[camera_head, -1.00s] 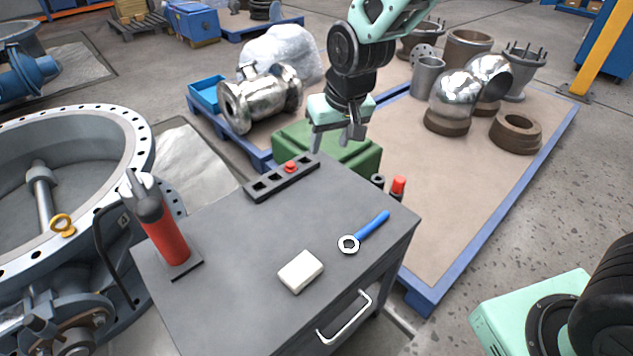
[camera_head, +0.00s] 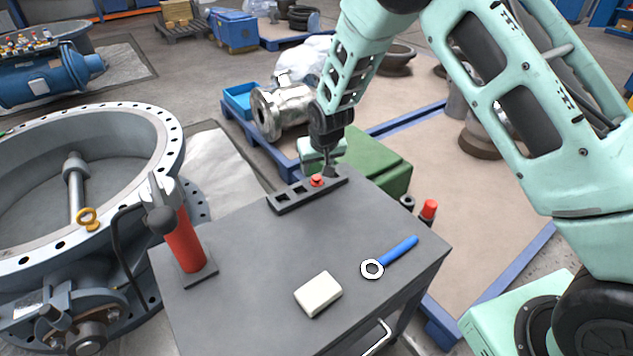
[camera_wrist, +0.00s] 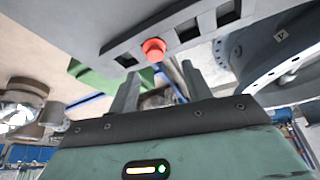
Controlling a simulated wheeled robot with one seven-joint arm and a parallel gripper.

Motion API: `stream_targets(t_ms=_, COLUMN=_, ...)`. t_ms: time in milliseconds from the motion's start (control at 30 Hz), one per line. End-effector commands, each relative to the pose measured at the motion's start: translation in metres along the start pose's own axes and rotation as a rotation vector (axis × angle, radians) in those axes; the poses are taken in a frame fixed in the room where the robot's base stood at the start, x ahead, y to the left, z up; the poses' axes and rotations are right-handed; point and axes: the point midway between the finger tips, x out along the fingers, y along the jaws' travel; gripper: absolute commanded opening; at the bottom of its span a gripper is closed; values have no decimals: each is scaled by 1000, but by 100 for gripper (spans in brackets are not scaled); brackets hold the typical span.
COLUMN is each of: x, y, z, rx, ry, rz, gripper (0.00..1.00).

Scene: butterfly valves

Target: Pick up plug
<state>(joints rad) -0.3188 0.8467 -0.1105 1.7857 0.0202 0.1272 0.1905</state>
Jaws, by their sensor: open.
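The plug is a small red knob (camera_head: 317,180) seated in the black slotted holder (camera_head: 292,197) at the back edge of the grey cabinet top. In the wrist view the red plug (camera_wrist: 153,49) shows just beyond and between the fingertips, against the holder (camera_wrist: 185,32). My gripper (camera_head: 326,171) is right at the plug, just behind it and slightly to the right in the head view. In the wrist view my gripper (camera_wrist: 160,80) has its two fingers spread apart with nothing between them. Contact with the plug cannot be told.
On the grey cabinet top (camera_head: 250,260) are a white block (camera_head: 318,294), a blue-handled ring wrench (camera_head: 397,252) and a red extinguisher-like tool (camera_head: 184,245) at left. A green box (camera_head: 375,160) stands behind. A large flanged valve (camera_head: 30,240) is at the left.

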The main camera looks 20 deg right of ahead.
Motion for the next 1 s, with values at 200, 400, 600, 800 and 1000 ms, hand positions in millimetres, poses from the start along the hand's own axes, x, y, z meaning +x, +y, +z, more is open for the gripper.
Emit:
stream_targets(t_ms=200, x=21, y=4, z=3, rx=1, ry=-3, rz=0, gripper=49)
stream_targets(t_ms=400, x=48, y=6, z=3, rx=-1, ry=-1, rz=0, gripper=49)
stream_targets(t_ms=600, x=54, y=6, z=3, rx=0, ry=0, rz=0, gripper=49)
stream_targets(t_ms=800, x=54, y=6, z=3, rx=0, ry=0, rz=0, gripper=30)
stream_targets(t_ms=1000, x=54, y=6, z=3, rx=0, ry=0, rz=0, gripper=10)
